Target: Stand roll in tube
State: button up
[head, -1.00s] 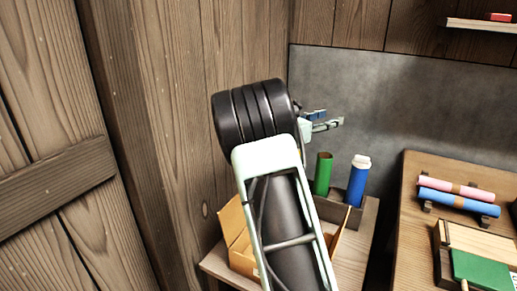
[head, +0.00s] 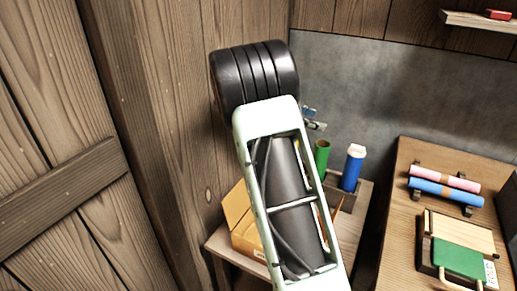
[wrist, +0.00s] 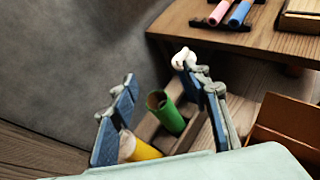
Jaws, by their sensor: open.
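My gripper (head: 314,119) is open and empty, high near the tubes; in the wrist view its two blue-padded fingers (wrist: 160,85) are spread apart. The green tube (head: 321,157) stands upright in a wooden holder, and its dark open top shows between the fingers in the wrist view (wrist: 167,113). The blue tube (head: 352,172) stands beside it with a white roll (head: 357,151) poking out. A yellow tube (wrist: 146,152) with a pale top shows partly behind the left finger in the wrist view. A pink roll (head: 432,176) and a blue roll (head: 430,188) lie on a rack.
The rack is on a wooden table (head: 405,240) at right, with a green-covered board (head: 459,260) in front. An open cardboard box (head: 242,238) stands left of the tubes, partly behind my arm. A grey panel (head: 355,90) and plank walls close off the back and left.

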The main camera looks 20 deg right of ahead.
jog(key=s+a+f+m+y+p, duration=0.1)
jog(key=s+a+m+y, duration=0.1)
jog(key=a, duration=0.4)
jog(key=s+a+f+m+y+p, duration=0.1)
jog(key=s+a+m+y+p, duration=0.1)
jog(key=a+m+y, duration=0.2)
jog(key=s+a+f+m+g+y+p, duration=0.1)
jog(key=s+a+m+y+p, duration=0.1)
jog(key=a+m, duration=0.4)
jog(key=a+y, duration=0.1)
jog(key=a, duration=0.3)
jog(key=shift+s, duration=0.4)
jog(key=shift+d+f, duration=0.1)
